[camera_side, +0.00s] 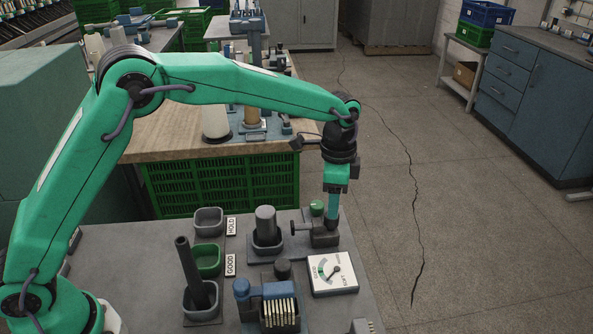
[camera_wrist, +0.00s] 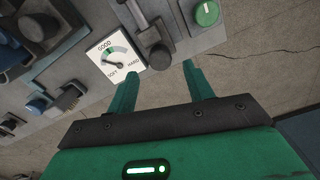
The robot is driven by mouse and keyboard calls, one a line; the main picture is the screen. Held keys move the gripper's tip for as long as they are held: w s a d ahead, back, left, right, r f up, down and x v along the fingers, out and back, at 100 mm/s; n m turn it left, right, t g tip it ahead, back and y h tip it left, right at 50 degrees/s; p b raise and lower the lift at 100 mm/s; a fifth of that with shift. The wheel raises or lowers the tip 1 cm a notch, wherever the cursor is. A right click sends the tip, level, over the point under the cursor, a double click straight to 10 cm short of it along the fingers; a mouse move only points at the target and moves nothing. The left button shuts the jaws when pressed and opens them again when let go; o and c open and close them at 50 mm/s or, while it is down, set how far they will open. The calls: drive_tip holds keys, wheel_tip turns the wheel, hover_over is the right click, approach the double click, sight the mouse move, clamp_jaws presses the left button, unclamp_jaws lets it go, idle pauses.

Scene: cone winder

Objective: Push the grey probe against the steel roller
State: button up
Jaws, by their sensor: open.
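A dark grey block (camera_side: 325,236) with a short rod and round knob (camera_side: 294,228) on its left stands near the bench's right edge; it looks like the grey probe. In the wrist view a grey fitting with a round end (camera_wrist: 160,57) lies just beyond my fingertips. An upright grey cylinder (camera_side: 265,220) in a dark holder, left of the block, may be the steel roller; I cannot be sure. My gripper (camera_side: 333,213) points down close over the block, and contact cannot be told. In the wrist view my gripper (camera_wrist: 160,78) is open, with nothing between its fingers.
A dial (camera_side: 333,274) marked soft, good and hard is in front of the block. A green button (camera_side: 317,208) is behind it. Open floor is to the right.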

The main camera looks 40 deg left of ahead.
sight(315, 229)
drive_tip(key=shift+f, duration=2.45)
